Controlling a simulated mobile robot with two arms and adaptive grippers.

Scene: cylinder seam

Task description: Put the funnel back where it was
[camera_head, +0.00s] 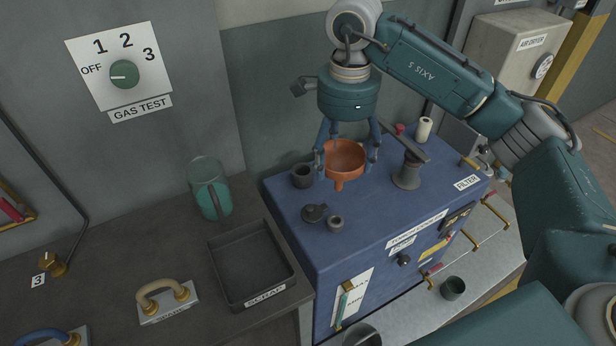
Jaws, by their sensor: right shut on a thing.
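The orange funnel (344,160) is in the middle of the head view, upright with its spout down, over the blue cabinet top. My right gripper (347,160) is above it, pointing down, with its blue fingers shut on the funnel's rim. The spout seems to hang above the cabinet top, but the exact gap is hard to tell. My left gripper is not in view.
On the blue cabinet (375,212) stand a dark cup (303,176), small dark parts (314,213), a grey stand (408,172) and a white roll (424,130). A scrap tray (250,262) and a green jug (210,187) stand to the left.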

